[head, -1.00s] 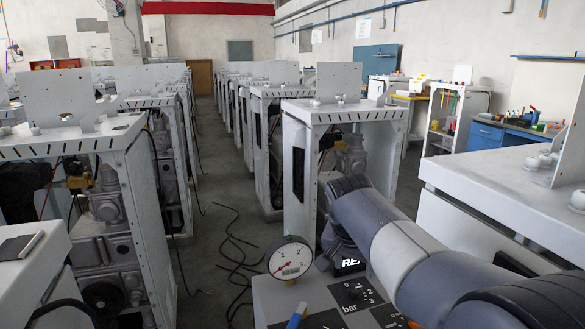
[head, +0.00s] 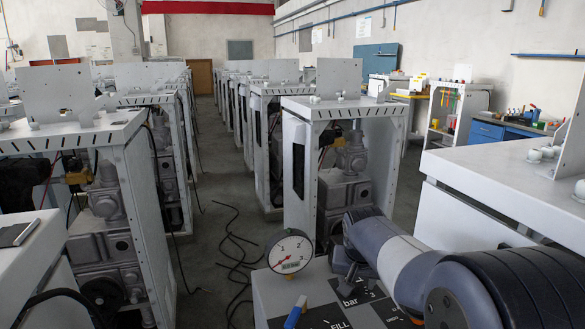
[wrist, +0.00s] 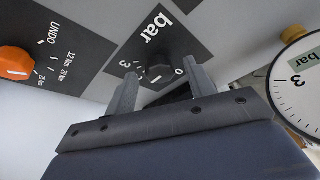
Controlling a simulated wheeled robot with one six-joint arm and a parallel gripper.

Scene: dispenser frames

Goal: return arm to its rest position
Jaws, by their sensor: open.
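My arm (head: 405,263) reaches in from the lower right in the head view, over the light panel (head: 262,290) with black labelled plates. Beyond the fingertips is the black "bar" plate (wrist: 172,45) with a small dark knob (wrist: 159,73). The gap between fingertips and knob is hard to judge.
An orange knob (wrist: 16,62) is at the left of the wrist view; the gauge (wrist: 300,85) is at the right. A blue handle (head: 295,313) stands on the panel. White dispenser frames (head: 100,135) line the aisle. A white cabinet (head: 500,185) stands close on the right.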

